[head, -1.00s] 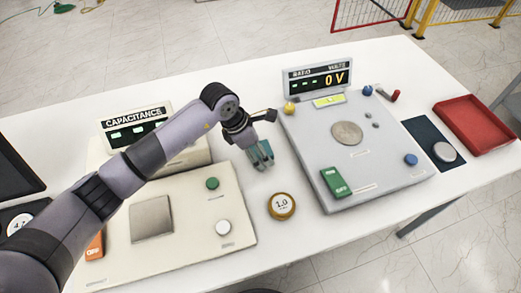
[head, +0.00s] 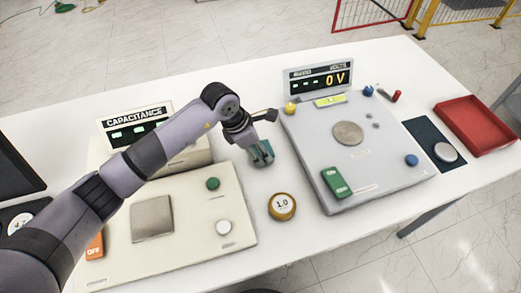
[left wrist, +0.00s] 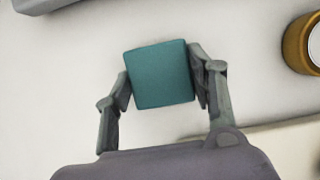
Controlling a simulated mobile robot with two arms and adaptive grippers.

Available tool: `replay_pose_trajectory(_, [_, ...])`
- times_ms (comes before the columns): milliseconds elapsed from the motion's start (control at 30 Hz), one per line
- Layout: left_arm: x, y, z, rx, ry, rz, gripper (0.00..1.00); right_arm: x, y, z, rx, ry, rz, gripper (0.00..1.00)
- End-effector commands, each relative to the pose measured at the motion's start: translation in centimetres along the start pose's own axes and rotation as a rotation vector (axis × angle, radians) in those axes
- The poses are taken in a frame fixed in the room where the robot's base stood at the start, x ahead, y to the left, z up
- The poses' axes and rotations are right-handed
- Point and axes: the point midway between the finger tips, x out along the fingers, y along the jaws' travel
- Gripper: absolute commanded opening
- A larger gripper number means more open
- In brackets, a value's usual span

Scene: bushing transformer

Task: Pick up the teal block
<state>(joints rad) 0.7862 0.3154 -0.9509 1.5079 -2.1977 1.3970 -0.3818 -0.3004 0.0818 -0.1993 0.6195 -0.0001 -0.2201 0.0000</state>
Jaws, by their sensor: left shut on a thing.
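The teal block (left wrist: 160,75) sits between the two fingers of my left gripper (left wrist: 160,88) in the left wrist view, with a finger against each side. In the head view my left gripper (head: 262,158) is between the two instrument panels, and part of the teal block (head: 259,147) shows behind its fingers. The gripper is shut on the block. I cannot tell whether the block touches the table. My right gripper is not in view.
A cream capacitance panel (head: 190,228) lies to the left and a grey voltage panel (head: 385,163) to the right. A brass-rimmed 1.0 disc (head: 282,207) lies near the gripper. A red tray (head: 474,126) is at the far right. White table (head: 310,232) is bare in front.

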Motion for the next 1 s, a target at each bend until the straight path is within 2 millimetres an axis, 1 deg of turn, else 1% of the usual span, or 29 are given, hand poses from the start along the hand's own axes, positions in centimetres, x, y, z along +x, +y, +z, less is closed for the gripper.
replay_pose_trajectory(167, [-0.4,0.1,0.2,0.0,-0.002,0.002,0.22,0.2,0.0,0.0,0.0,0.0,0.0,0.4])
replay_pose_trajectory(267, [-1.1,0.1,0.6,0.001,-0.003,0.002,0.22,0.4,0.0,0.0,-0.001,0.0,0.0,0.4])
replay_pose_trajectory(367, [-2.5,0.1,1.1,0.003,-0.004,0.005,0.22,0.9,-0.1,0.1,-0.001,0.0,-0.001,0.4])
replay_pose_trajectory(467, [-4.4,0.2,1.9,0.004,-0.004,0.006,0.22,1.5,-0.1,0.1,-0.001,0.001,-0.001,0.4])
replay_pose_trajectory(567, [-7.0,0.2,3.0,0.004,-0.005,0.007,0.22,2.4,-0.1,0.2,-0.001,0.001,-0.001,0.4])
replay_pose_trajectory(700, [-10.9,0.1,4.6,0.004,-0.004,0.008,0.22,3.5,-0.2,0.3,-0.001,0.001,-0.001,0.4])
replay_pose_trajectory(800, [-13.4,0.1,5.6,0.004,-0.003,0.006,0.22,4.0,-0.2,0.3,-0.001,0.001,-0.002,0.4])
replay_pose_trajectory(900, [-15.4,0.1,6.4,0.002,-0.002,0.004,0.22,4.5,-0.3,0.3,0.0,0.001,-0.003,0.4])
replay_pose_trajectory(1000, [-16.9,0.1,7.0,0.0,-0.002,0.003,0.22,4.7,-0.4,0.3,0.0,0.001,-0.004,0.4])
